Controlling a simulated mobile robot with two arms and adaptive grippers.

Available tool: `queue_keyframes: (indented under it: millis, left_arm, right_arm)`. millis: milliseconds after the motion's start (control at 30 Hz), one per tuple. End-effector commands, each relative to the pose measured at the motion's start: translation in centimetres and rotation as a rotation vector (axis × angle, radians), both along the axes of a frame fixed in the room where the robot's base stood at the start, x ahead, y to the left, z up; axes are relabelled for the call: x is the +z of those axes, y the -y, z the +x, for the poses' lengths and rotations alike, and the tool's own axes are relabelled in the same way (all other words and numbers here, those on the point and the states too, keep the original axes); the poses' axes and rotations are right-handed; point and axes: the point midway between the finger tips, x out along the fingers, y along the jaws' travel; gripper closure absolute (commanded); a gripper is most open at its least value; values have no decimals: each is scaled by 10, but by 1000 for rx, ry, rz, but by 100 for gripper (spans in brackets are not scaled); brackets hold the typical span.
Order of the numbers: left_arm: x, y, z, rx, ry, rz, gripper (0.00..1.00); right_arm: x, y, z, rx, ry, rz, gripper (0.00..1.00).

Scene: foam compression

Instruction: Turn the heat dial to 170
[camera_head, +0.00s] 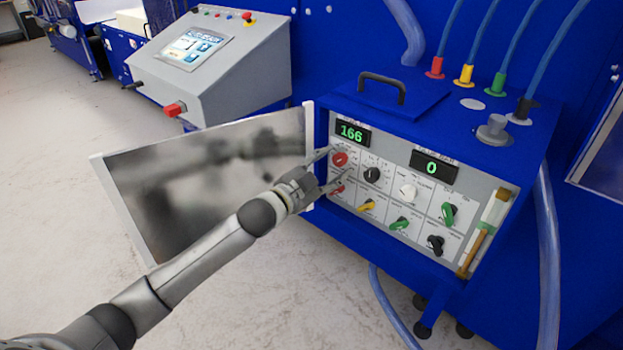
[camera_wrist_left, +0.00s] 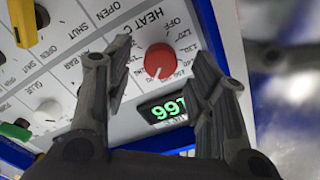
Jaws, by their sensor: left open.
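The red heat dial (camera_head: 340,159) is at the upper left of the control panel on the blue machine, below a green display (camera_head: 351,134) that reads 166. My left gripper (camera_head: 337,165) is at the dial, open, with its fingers on either side. In the left wrist view, the red dial (camera_wrist_left: 158,60) sits between the spread fingers (camera_wrist_left: 161,62), with visible gaps; I cannot tell how deep the fingertips reach. A white mark on the dial points down in that view. The display (camera_wrist_left: 168,112) appears upside down there. My right gripper is not in view.
An open panel door (camera_head: 205,180) stands to the left of the controls, close behind my left arm. A second display (camera_head: 433,168) reads 0.

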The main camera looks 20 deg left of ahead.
Motion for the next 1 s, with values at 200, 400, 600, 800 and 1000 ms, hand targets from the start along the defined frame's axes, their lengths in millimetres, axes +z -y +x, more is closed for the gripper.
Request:
queue_keyframes:
  millis: [200,400,600,800,1000]
  left_arm:
    - [-2,-14,-42,-1,-4,3,49]
    - [-1,-26,-73,-1,-3,1,49]
    - [0,-32,-90,-1,-1,0,49]
    - [0,-34,-95,-1,-1,0,49]
    - [0,-34,-95,-1,-1,0,49]
  right_arm:
    - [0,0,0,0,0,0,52]
    - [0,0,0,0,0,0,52]
    - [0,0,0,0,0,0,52]
    - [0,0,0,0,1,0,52]
    - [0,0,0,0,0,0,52]
